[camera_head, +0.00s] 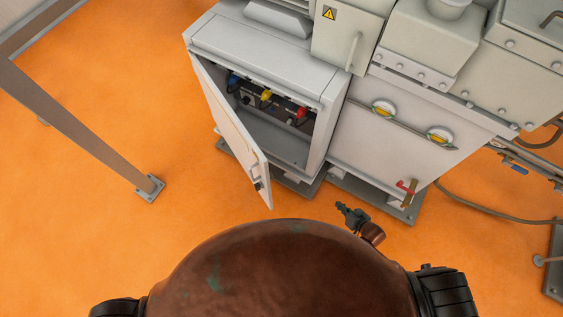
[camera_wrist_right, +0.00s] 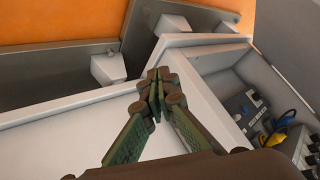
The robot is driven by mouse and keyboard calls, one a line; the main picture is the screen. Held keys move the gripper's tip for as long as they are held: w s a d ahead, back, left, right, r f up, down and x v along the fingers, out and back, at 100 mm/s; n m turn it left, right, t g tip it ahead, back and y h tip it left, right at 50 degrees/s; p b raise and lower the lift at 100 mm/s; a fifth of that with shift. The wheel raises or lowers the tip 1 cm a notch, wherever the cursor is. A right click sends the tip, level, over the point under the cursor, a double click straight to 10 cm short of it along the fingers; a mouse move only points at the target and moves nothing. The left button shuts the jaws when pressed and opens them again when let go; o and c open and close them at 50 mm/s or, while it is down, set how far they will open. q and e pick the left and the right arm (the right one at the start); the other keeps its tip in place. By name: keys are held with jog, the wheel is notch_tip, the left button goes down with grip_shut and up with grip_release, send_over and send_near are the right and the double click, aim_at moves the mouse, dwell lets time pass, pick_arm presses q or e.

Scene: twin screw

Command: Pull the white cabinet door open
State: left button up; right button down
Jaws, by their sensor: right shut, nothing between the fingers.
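The white cabinet door (camera_head: 232,125) stands partly open in the head view, hinged at its left side and swung out toward me. A dark latch (camera_head: 258,185) sits near its lower free corner. The cabinet (camera_head: 265,62) shows its inside, with blue, yellow and red connectors. My right gripper (camera_head: 345,210) is in front of the cabinet, to the right of the door's free edge and apart from it. In the right wrist view the right gripper (camera_wrist_right: 154,88) is shut and empty, with white panels and the open cabinet interior behind it. My left gripper is not in view.
A grey machine (camera_head: 400,145) with round gauges adjoins the cabinet on the right. A metal post (camera_head: 90,135) stands on the left, its foot bolted to the orange floor (camera_head: 80,220). The floor between post and door is clear. Cables and pipes lie at far right.

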jog(key=w+a+r+y+p, duration=0.1)
jog(key=w+a+r+y, duration=0.25)
jog(key=r, duration=0.55)
jog(key=w+a+r+y+p, duration=0.1)
jog(key=w+a+r+y, duration=0.1)
jog(key=w+a+r, duration=0.45)
jog(key=w+a+r+y+p, duration=0.1)
jog(key=w+a+r+y, duration=0.15)
jog(key=r, duration=0.85)
jog(key=s+a+r+m+g+y+p, duration=0.1)
jog(key=s+a+r+g+y, duration=0.15)
jog(key=r, duration=0.45)
jog(key=s+a+r+m+g+y+p, duration=0.1)
jog(key=s+a+r+y, duration=0.2)
jog(key=r, duration=0.4)
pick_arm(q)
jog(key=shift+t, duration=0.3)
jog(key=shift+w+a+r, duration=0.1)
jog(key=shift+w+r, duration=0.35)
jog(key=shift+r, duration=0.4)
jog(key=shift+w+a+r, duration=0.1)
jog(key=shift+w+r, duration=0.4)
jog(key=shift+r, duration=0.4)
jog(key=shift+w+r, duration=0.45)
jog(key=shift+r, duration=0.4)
pick_arm(e)
jog(key=a, duration=1.2)
jog(key=shift+r, duration=0.15)
